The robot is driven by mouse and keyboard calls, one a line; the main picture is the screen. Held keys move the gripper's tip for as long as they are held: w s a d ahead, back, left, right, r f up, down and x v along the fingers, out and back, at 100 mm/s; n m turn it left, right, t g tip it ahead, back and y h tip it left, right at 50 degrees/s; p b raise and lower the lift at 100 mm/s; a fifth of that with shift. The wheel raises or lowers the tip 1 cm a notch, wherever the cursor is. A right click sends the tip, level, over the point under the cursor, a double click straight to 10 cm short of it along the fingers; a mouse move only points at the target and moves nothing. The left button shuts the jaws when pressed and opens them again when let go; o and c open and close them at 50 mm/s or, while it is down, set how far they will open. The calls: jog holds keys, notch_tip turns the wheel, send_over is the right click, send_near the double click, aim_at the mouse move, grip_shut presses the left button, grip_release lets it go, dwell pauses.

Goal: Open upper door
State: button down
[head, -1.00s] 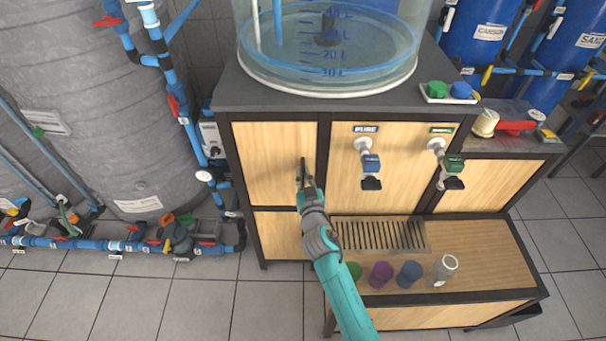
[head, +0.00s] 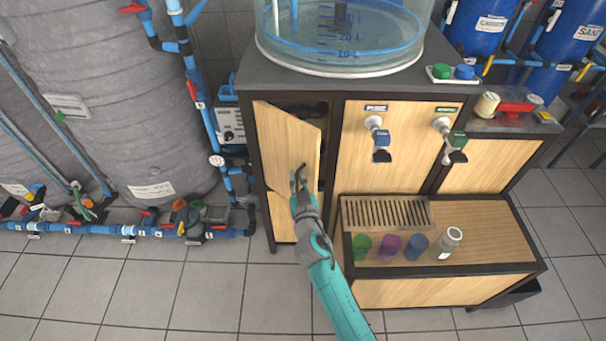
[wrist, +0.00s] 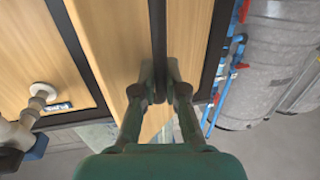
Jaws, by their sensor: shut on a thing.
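The upper door (head: 285,145) is a light wood panel at the cabinet's left. It stands partly open, its right edge swung out towards me and a dark gap showing behind it. My gripper (head: 299,182) is shut on the dark vertical handle (head: 302,172) near the door's right edge. In the wrist view the fingers (wrist: 160,82) close around the dark handle bar (wrist: 157,35), with the wooden door (wrist: 115,45) behind it. The cabinet interior is mostly hidden by the door.
Right of the door, two taps (head: 376,130) stick out from the fixed front panel. Blue pipes (head: 207,125) and a grey tank stand left. The floor in front-left is clear.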

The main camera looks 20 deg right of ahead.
jog(key=w+a+m+g+h, duration=0.1)
jog(key=a+m+g+h, duration=0.5)
jog(key=a, duration=1.1)
jog(key=shift+m+g+h, duration=0.4)
jog(key=shift+m+h, duration=1.1)
jog(key=shift+h, duration=1.5)
jog(key=c, duration=1.2)
grip_release()
jog(key=shift+a, duration=0.15)
jog(key=v, duration=1.1)
jog(key=shift+s+a, duration=0.25)
jog(key=shift+a, duration=0.05)
